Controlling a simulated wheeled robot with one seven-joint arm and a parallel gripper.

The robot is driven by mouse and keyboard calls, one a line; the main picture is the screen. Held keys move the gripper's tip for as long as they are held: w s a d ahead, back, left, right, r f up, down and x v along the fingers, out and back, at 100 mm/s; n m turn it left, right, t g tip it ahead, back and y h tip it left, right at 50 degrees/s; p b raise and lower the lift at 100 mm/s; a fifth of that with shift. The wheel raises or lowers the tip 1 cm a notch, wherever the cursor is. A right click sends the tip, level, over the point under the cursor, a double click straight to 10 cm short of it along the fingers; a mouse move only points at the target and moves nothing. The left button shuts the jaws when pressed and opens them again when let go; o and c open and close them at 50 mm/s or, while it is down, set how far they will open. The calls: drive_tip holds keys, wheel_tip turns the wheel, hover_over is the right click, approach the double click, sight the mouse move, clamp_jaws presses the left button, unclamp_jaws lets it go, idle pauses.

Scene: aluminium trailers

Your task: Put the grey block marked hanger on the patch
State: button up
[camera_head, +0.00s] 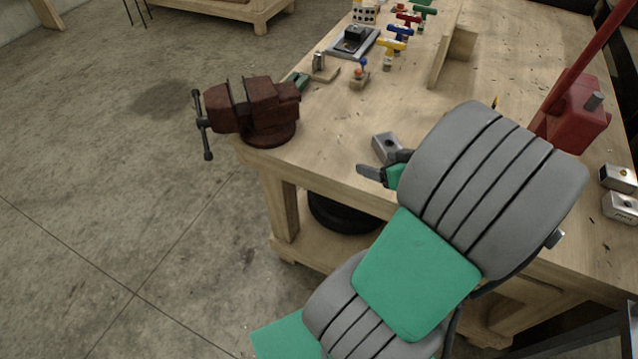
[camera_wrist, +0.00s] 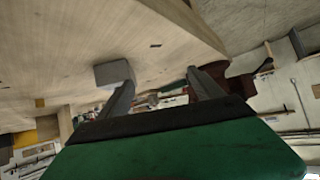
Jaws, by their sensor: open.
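A grey block (camera_head: 386,147) with a round mark on top lies near the table's front edge; its lettering is too small to read. My gripper (camera_head: 382,163) is open beside it, largely hidden behind my arm. In the wrist view, a grey block (camera_wrist: 112,72) sits on the wood by the left finger, not between the fingers of my open gripper (camera_wrist: 160,80). Two more grey blocks, one upper (camera_head: 617,179) and one lower (camera_head: 621,208), lie at the right edge; the lower has unreadable dark lettering. I cannot identify the patch with certainty.
A dark red vise (camera_head: 262,107) is on the table's left corner. A red tool with a long handle (camera_head: 573,115) stands at right. A wooden upright (camera_head: 452,55), a dark tray (camera_head: 340,48) and coloured T-handled pieces (camera_head: 391,45) are farther back. The centre tabletop is mostly clear.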

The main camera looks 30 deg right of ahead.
drive_tip(key=w+a+n+g+y, duration=0.15)
drive_tip(key=a+g, duration=0.25)
drive_tip(key=a, duration=0.6)
drive_tip(key=s+a+r+g+h, duration=0.1)
drive_tip(key=s+a+r, duration=0.1)
drive_tip(key=a, duration=0.4)
drive_tip(key=s+a+r+m+g+h, duration=0.1)
drive_tip(key=s+a+r+g, duration=0.1)
drive_tip(key=a, duration=0.5)
wheel_tip(320, 180, up, 2)
drive_tip(key=shift+s+a+g, duration=0.25)
drive_tip(key=shift+s+g, duration=0.05)
drive_tip(key=shift+s, duration=0.45)
drive_tip(key=shift+h, duration=0.25)
